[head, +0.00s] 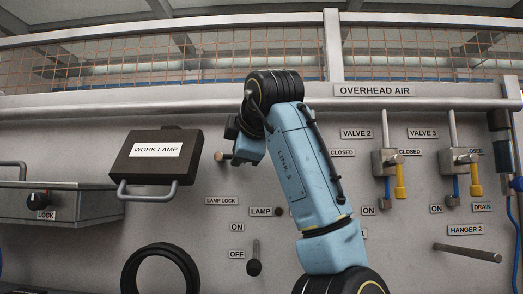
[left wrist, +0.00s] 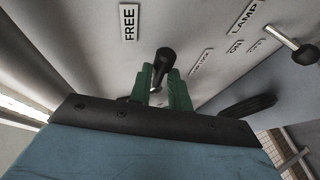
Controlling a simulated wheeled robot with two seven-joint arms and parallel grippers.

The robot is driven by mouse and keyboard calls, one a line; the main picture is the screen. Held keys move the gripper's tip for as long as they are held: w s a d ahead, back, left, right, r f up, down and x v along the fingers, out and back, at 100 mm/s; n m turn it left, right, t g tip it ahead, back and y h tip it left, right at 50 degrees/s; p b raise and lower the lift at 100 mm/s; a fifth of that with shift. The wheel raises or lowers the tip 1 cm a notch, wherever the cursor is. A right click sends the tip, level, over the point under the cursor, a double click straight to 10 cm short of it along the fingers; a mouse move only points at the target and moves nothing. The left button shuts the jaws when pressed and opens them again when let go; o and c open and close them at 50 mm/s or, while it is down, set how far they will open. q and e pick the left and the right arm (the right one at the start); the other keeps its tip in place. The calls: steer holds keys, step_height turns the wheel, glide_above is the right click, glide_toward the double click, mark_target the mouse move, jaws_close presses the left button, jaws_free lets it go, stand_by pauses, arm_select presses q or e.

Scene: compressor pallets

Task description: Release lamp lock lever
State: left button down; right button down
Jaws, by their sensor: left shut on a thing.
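The lamp lock lever (left wrist: 164,60) has a black grip on a metal shaft and stands out from the grey panel in the left wrist view. My left gripper (left wrist: 161,82) has green fingers shut on it, one on each side of the shaft. A FREE label (left wrist: 129,22) is on the panel to the left of the lever. In the head view the LAMP LOCK label (head: 221,201) shows below my left wrist; my arm hides the lever and fingers there. My right gripper is not in view.
The LAMP switch lever (head: 254,260) hangs down beside its OFF label. A work lamp case (head: 155,157) is at the left, with a black ring (head: 160,272) below. Valve handles (head: 400,180) and a hanger peg (head: 467,252) are at the right.

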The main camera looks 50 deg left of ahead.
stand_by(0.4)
arm_select(q)
steer(key=c, duration=1.5)
jaws_free()
steer(key=b+v, duration=0.2)
steer(key=v, duration=1.1)
steer(key=shift+s+d+r, duration=0.1)
steer(key=shift+d+r, duration=0.05)
